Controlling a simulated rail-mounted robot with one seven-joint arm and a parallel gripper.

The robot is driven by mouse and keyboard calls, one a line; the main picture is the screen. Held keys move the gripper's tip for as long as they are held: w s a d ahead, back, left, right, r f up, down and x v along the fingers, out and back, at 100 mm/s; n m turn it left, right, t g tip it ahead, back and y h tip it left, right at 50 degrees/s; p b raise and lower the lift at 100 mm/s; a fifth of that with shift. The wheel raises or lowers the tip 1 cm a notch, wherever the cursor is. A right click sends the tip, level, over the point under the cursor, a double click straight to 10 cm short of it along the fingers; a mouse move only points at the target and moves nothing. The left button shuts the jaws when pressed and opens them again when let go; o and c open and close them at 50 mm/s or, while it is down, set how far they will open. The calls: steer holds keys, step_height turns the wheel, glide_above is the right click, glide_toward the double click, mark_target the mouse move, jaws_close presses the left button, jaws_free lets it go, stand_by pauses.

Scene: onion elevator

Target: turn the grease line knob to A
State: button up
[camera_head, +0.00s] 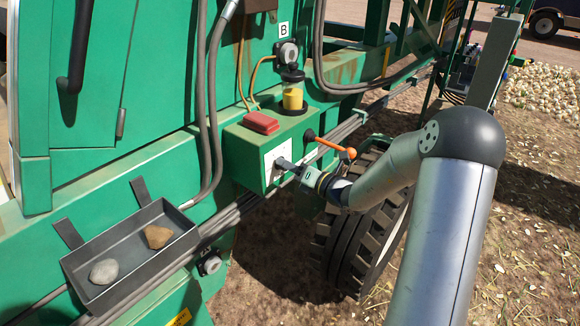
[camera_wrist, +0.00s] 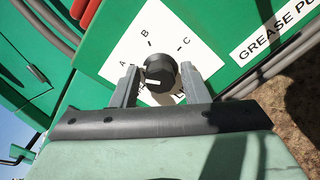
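The grease line knob (camera_wrist: 161,73) is round and black, on a white plate (camera_wrist: 203,57) with letters A, B and C around it. A further letter at lower right is partly hidden by a finger. In the head view my gripper (camera_head: 288,168) is at the white plate (camera_head: 274,157) on the green box; the knob is mostly hidden there.
An orange-tipped lever (camera_head: 337,148) sticks out close above my gripper. A red cover (camera_head: 261,122) and a yellow grease jar (camera_head: 293,97) are on top of the green box (camera_head: 243,152). A tyre (camera_head: 345,250) is below. A grey tray (camera_head: 128,257) holds two stones at left.

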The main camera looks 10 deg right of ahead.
steer(key=shift+o, duration=0.2)
steer(key=b+v, duration=0.3)
steer(key=v, duration=1.4)
steer(key=shift+s, duration=0.2)
steer(key=shift+d, duration=0.15)
